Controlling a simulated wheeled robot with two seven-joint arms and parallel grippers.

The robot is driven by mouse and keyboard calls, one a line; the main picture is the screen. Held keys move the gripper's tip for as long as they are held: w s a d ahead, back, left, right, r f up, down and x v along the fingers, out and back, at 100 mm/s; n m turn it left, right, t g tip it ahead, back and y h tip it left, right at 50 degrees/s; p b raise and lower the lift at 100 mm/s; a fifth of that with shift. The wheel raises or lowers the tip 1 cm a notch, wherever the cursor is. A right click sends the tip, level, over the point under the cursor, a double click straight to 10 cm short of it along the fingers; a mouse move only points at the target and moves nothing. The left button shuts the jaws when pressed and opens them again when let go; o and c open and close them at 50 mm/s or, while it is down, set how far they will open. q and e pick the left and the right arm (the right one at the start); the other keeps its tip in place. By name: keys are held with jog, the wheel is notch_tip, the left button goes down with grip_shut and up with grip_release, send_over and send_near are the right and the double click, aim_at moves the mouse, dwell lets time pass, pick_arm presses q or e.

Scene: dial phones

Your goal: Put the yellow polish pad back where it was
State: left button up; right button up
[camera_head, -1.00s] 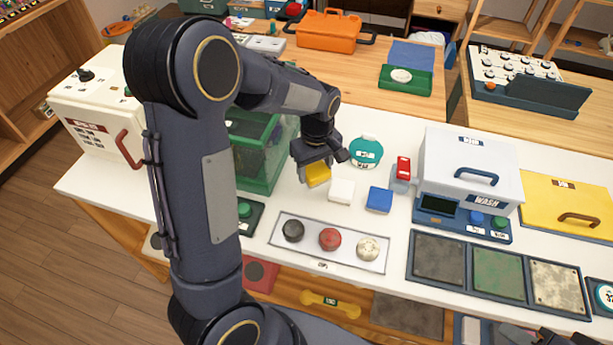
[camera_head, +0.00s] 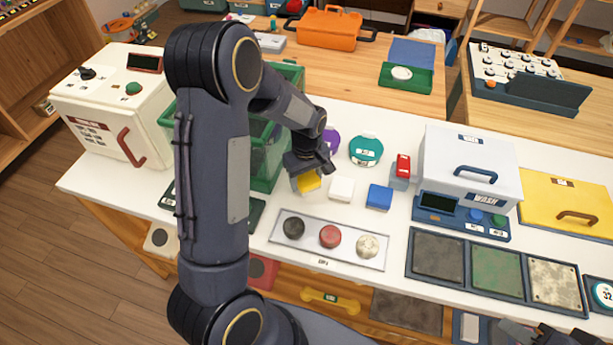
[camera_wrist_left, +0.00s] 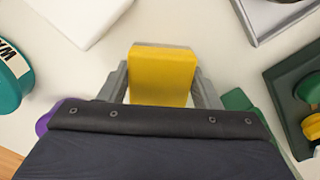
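The yellow polish pad (camera_head: 308,181) is at the left end of a row with a white pad (camera_head: 341,189) and a blue pad (camera_head: 378,198) on the white table. My left gripper (camera_head: 309,170) points down over it from behind. In the left wrist view the yellow pad (camera_wrist_left: 162,76) sits between the two grey fingers (camera_wrist_left: 162,90), which appear closed against its sides. It is low over the table; I cannot tell whether it touches. My right gripper (camera_head: 543,335) shows only as dark parts at the lower right edge.
A green bin (camera_head: 262,165) stands close left of the gripper. A tray with black, red and cream knobs (camera_head: 280,252) lies in front. A teal round container (camera_head: 366,150) and a purple one (camera_head: 331,141) are behind. A white wash box (camera_head: 468,160) is to the right.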

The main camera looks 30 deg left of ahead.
aim_at(307, 177)
pick_arm(q)
jog(key=o, duration=0.4)
jog(key=shift+r, duration=0.1)
notch_tip(307, 177, up, 11)
jog(key=s+d+r+m+t+h, duration=0.2)
jog(key=s+r+m+t+h, duration=0.15)
jog(key=s+r, duration=0.55)
jog(key=s+d+f+m+t, duration=0.1)
jog(key=s+d+m, duration=0.1)
jog(key=s, duration=0.4)
jog(key=s+d+f+m+t, duration=0.1)
jog(key=s+d+m, duration=0.2)
jog(key=s, duration=0.4)
jog(key=shift+d+m, duration=0.15)
jog(key=shift+m, duration=0.6)
jog(key=shift+s+r, duration=0.1)
